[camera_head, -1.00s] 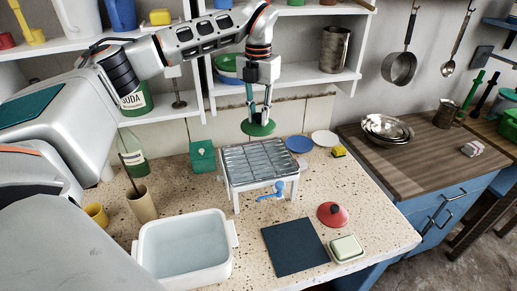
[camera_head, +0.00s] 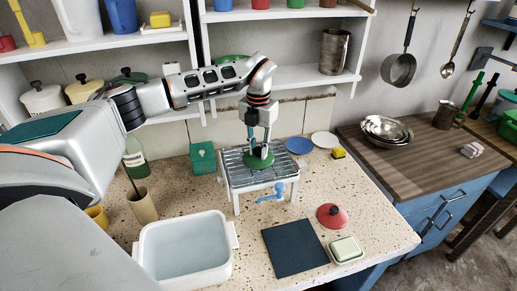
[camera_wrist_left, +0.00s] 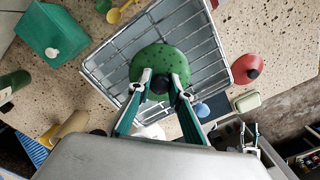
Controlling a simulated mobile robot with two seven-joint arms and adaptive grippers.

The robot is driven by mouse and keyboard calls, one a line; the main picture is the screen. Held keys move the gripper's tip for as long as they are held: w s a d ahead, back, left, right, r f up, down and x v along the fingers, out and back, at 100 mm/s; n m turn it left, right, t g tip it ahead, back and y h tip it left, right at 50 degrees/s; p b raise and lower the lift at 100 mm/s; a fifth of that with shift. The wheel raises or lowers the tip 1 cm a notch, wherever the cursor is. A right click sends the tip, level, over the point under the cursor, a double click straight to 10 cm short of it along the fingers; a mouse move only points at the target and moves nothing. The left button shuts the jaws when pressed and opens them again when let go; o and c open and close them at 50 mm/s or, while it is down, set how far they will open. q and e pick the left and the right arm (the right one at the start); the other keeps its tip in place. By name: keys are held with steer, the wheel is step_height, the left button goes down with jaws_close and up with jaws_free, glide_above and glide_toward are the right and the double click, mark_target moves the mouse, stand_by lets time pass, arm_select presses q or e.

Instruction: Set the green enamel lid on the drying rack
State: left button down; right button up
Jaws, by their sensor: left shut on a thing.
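The green enamel lid (camera_head: 258,161) is at the drying rack's top, level and over its middle. In the left wrist view the speckled green lid (camera_wrist_left: 160,62) overlaps the wire bars. I cannot tell whether it touches them. My left gripper (camera_head: 259,150) points down and is shut on the lid's dark knob, which shows between the fingertips (camera_wrist_left: 160,86) in the left wrist view. The drying rack (camera_head: 285,181) is a white-legged frame with a metal wire top on the speckled counter. My right gripper is not in the head view.
A white basin of water (camera_head: 149,273) stands at the front left. A green box (camera_head: 202,158) is left of the rack. A red lid (camera_head: 332,216), dark mat (camera_head: 293,249) and soap dish (camera_head: 346,249) lie at the front right.

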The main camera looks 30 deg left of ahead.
mark_target(258, 149)
arm_select(q)
steer(key=c, duration=1.8)
jaws_free()
steer(key=shift+f, duration=0.15)
steer(key=shift+c, duration=0.2)
step_height(258, 149, up, 12)
steer(key=shift+r+b, duration=0.2)
steer(key=shift+b, duration=0.25)
steer(key=shift+s+f, duration=0.1)
steer(key=shift+s, duration=0.05)
